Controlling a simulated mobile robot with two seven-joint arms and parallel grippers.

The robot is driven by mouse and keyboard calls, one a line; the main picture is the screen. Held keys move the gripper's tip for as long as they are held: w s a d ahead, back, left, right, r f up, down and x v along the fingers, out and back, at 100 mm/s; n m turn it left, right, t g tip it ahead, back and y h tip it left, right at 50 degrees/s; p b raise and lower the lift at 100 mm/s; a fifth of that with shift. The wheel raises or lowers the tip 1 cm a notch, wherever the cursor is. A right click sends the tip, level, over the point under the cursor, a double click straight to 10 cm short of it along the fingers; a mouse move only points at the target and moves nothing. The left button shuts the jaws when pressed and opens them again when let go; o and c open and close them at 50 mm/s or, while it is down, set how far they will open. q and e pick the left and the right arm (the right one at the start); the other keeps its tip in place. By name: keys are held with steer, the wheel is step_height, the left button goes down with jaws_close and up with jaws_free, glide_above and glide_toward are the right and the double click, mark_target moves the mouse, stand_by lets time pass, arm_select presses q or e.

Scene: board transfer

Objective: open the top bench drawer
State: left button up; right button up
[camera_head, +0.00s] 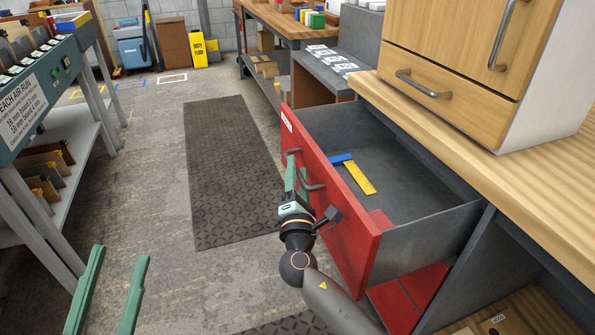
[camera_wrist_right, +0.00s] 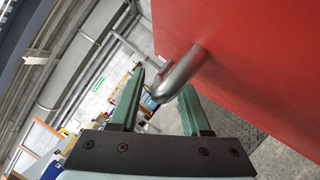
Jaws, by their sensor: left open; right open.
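The top bench drawer (camera_head: 335,200) has a red front and a grey inside, and it is pulled well out from under the wooden bench top. Its grey bar handle (camera_head: 313,186) is on the red front; the handle also shows in the right wrist view (camera_wrist_right: 181,75). My right gripper (camera_head: 297,168) is at the handle. In the right wrist view its green fingers (camera_wrist_right: 162,82) are apart, with the handle's bend between or just beyond them. Contact is unclear. My left gripper (camera_head: 120,253) is open and empty at the lower left, away from the drawer.
A blue and yellow square (camera_head: 358,178) lies in the drawer. A wooden cabinet (camera_head: 450,65) stands on the bench top (camera_head: 470,155). A grey rack (camera_head: 45,90) stands at the left. The floor mat (camera_head: 230,160) between is clear.

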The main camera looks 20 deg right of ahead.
arm_select(q)
steer(key=f+y, duration=0.1)
steer(key=w+f+n+y, duration=0.1)
steer(key=shift+w+a+f, duration=0.2)
steer(key=shift+f, duration=0.2)
arm_select(e)
steer(key=v, duration=1.2)
arm_select(q)
steer(key=shift+r+g, duration=0.1)
steer(key=shift+g, duration=0.2)
arm_select(e)
steer(key=shift+s, duration=0.15)
